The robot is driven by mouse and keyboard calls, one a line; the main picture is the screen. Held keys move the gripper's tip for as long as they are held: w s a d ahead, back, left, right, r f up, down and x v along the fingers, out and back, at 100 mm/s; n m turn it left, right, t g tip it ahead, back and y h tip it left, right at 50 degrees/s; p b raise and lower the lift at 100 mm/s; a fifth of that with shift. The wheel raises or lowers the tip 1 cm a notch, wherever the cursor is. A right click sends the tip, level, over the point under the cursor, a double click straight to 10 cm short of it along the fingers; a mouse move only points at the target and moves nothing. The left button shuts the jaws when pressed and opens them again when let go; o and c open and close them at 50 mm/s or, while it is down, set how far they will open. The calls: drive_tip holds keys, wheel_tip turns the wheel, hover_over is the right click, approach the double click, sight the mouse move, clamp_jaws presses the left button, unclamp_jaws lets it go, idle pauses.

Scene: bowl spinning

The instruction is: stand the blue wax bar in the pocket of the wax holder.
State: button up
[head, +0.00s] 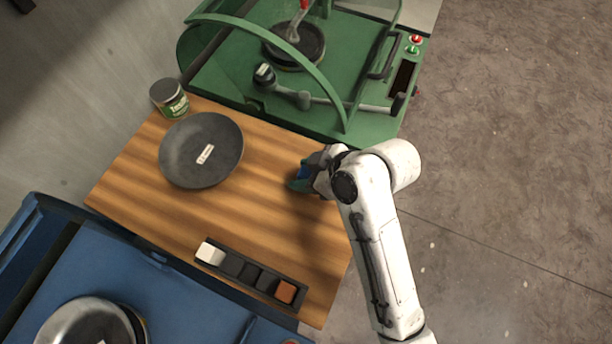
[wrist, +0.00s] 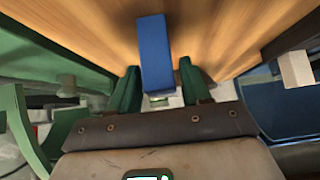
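The blue wax bar (wrist: 155,50) is between the two green fingers of my gripper (wrist: 160,84) in the wrist view. The fingers are close against its sides, and its long end sticks out past them toward the wooden top. In the head view, my gripper (head: 300,180) is over the right part of the table and only a little blue shows; whether the bar touches the table is unclear.
A grey pan-like dish (head: 185,165) and a labelled jar (head: 170,98) stand on the left of the wooden table (head: 265,215). A green machine (head: 240,80) with a hood is behind. A blue bench (head: 95,265) is at lower left. Bare wood lies between gripper and holder.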

clamp_jaws()
drive_tip(key=shift+r, duration=0.15)
